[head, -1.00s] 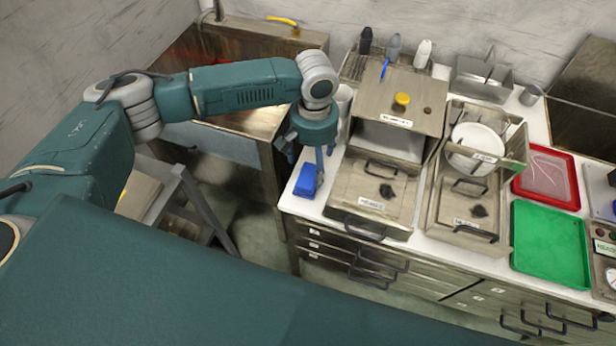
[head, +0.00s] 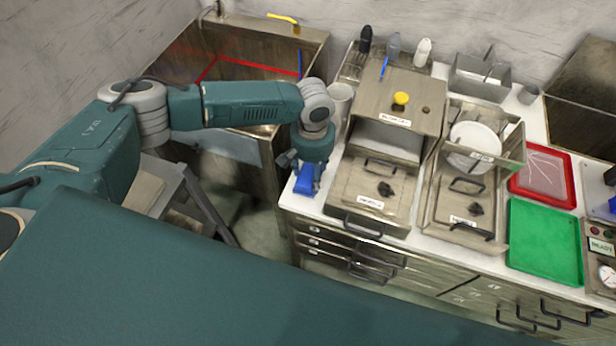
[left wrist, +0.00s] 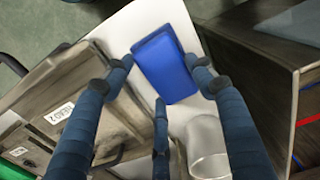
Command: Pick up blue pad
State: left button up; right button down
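The blue pad (head: 304,181) lies on the white counter near its left front corner, beside the metal box. In the left wrist view the pad (left wrist: 165,66) is a flat blue block lying between my spread fingertips. My left gripper (head: 305,168) is low, right over the pad, and hides part of it in the head view. In the left wrist view my left gripper (left wrist: 160,75) is open, with blue-grey fingers on both sides of the pad and one below it. I cannot tell whether any finger touches it. My right gripper is not in view.
A white cup (left wrist: 207,145) stands close to the pad. The metal box (head: 368,190) with a black knob is just right of it. A metal sink (head: 245,50) is at the back left. A green tray (head: 545,240) and a red tray (head: 571,180) lie further right.

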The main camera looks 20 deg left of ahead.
aim_at(312, 175)
pick_arm(q)
jog(key=shift+r, duration=0.1)
jog(key=shift+r, duration=0.25)
notch_tip(312, 175, up, 19)
jog(key=b, duration=0.3)
jog(key=shift+r, duration=0.2)
